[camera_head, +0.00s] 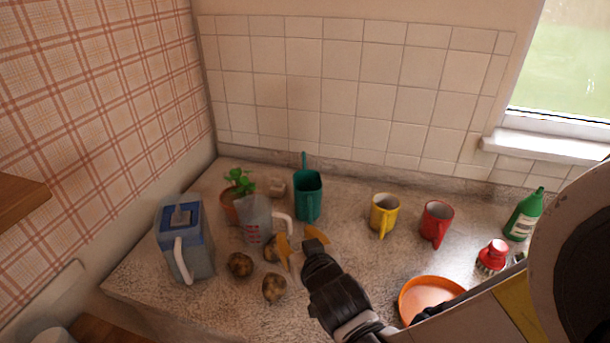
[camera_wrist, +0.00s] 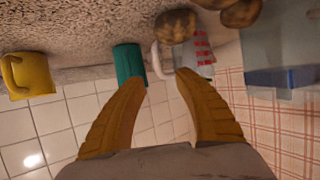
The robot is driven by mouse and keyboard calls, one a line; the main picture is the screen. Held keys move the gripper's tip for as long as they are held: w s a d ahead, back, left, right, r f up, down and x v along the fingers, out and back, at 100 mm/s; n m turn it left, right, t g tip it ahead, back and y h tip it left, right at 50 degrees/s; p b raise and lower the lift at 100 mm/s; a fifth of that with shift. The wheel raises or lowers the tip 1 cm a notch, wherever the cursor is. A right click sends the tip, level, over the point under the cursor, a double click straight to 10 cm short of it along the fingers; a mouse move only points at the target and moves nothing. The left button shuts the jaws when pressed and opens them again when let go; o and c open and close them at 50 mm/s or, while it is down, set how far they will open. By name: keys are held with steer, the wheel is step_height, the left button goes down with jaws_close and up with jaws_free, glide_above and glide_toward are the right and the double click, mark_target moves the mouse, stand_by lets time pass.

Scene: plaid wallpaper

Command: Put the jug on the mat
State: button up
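The jug (camera_head: 255,215) is a clear grey measuring jug with red marks and a white handle. It stands upright on the left part of the counter, its handle facing right. My gripper (camera_head: 300,241) has two yellow fingers, spread apart and empty, just in front and to the right of the handle. In the wrist view, which is upside down, my gripper (camera_wrist: 160,77) points at the jug (camera_wrist: 203,52), and the handle shows beyond the gap between the fingertips. I cannot tell whether a finger touches it. I cannot make out a mat in either view.
A blue-lidded pitcher (camera_head: 186,240), a potted plant (camera_head: 233,205) and several potatoes (camera_head: 240,264) crowd the jug. A green scoop-like container (camera_head: 307,197) stands behind right. Yellow (camera_head: 384,213) and red (camera_head: 436,222) mugs stand right. An orange dish (camera_head: 425,293) lies front right, partly behind my arm.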

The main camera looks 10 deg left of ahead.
mark_target(290, 224)
steer(key=b+x, duration=0.2)
steer(key=x, duration=0.6)
steer(key=shift+w+f+b, duration=0.2)
steer(key=shift+w+b, duration=0.1)
steer(key=shift+b, duration=0.1)
steer(key=shift+s+d+r, duration=0.1)
steer(key=shift+r, duration=0.05)
jaws_close()
